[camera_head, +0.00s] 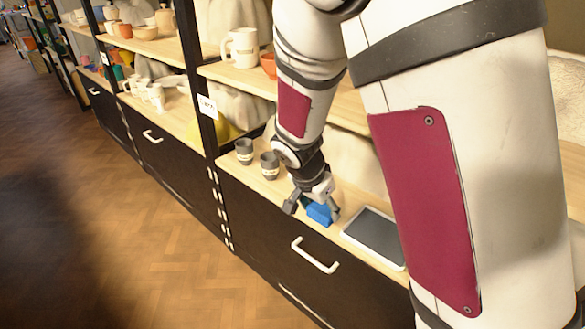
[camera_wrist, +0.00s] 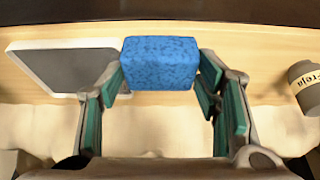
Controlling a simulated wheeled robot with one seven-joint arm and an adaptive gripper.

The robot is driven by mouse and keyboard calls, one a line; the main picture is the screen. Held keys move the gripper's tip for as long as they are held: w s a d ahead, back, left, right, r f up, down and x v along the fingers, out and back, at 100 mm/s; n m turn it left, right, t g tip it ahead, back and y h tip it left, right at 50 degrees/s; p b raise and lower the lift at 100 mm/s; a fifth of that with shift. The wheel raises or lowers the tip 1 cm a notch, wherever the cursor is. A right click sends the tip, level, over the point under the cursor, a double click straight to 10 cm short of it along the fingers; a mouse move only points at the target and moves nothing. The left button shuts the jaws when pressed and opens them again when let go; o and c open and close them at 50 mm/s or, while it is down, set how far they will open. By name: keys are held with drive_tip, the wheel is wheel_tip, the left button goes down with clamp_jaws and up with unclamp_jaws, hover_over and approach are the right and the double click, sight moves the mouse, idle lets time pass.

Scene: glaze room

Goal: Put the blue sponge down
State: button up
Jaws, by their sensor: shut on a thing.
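The blue sponge (camera_head: 319,213) is between the fingers of my gripper (camera_head: 312,207), low at the wooden shelf top (camera_head: 240,169) above the dark drawers. In the wrist view the sponge (camera_wrist: 160,63) is a speckled blue block, and the green-padded fingers of my gripper (camera_wrist: 160,85) are shut on its two sides. I cannot tell whether its underside touches the wood.
A dark tablet with a pale frame (camera_head: 374,236) lies to the right of the sponge. Two grey cups (camera_head: 244,151) (camera_head: 270,165) stand to the left. A white mug (camera_head: 240,47) is on the shelf above. A dark upright post (camera_head: 199,75) rises left of the cups.

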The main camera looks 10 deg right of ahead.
drive_tip(key=w, duration=0.5)
drive_tip(key=w+b, duration=0.1)
drive_tip(key=w, duration=0.1)
drive_tip(key=shift+w+d+f, duration=0.2)
drive_tip(key=shift+d+f, duration=0.15)
drive_tip(key=shift+d, duration=0.05)
drive_tip(key=shift+w+f+b, duration=0.1)
drive_tip(key=shift+f+b, duration=0.75)
drive_tip(key=shift+f, duration=0.9)
drive_tip(key=shift+f, duration=0.2)
drive_tip(key=o, duration=1)
drive_tip(key=shift+o, duration=0.2)
drive_tip(key=shift+r, duration=0.15)
drive_tip(key=p+v, duration=0.3)
drive_tip(key=v, duration=0.9)
drive_tip(key=shift+p, duration=0.4)
